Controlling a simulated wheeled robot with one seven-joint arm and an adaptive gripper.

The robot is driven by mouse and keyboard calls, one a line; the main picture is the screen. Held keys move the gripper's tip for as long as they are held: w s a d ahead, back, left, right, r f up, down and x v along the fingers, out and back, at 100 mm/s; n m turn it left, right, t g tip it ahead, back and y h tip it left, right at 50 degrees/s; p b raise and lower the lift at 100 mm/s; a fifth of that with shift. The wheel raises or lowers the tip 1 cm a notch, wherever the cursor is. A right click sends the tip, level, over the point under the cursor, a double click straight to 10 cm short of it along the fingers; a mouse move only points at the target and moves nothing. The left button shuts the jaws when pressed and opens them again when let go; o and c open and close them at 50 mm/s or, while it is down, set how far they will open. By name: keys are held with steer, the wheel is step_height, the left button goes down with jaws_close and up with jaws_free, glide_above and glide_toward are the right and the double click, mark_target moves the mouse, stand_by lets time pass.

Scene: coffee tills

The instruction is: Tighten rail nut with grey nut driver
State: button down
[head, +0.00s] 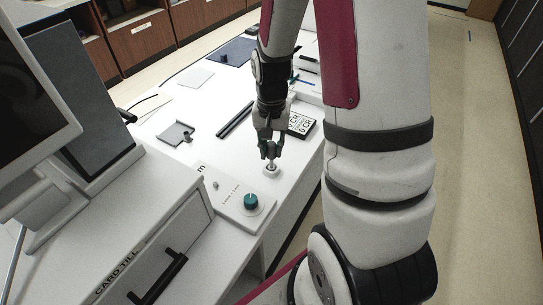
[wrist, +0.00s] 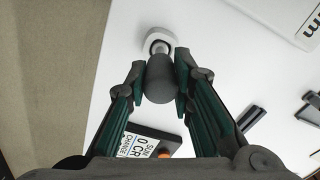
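My gripper (head: 270,150) is at the right part of the white counter, pointing down. In the wrist view its two fingers (wrist: 160,80) flank a grey rounded handle, which looks like the grey nut driver (wrist: 160,78), and appear shut on it. The driver is upright. Its lower end is over or in a small white round piece (head: 272,171) on the counter; this piece also shows in the wrist view (wrist: 154,42). I cannot tell whether the tip touches it. A small grey stud (head: 215,184) on the white panel (head: 232,207) may be the rail nut; it is too small to be sure.
The white cash till (head: 135,235) and a monitor (head: 30,90) fill the left. A lettered display box (head: 301,124), a black bar (head: 235,119) and a grey bracket (head: 176,133) lie farther back.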

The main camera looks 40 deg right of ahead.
steer(key=shift+r+p, duration=1.6)
steer(key=shift+r, duration=0.85)
steer(key=shift+f, duration=0.1)
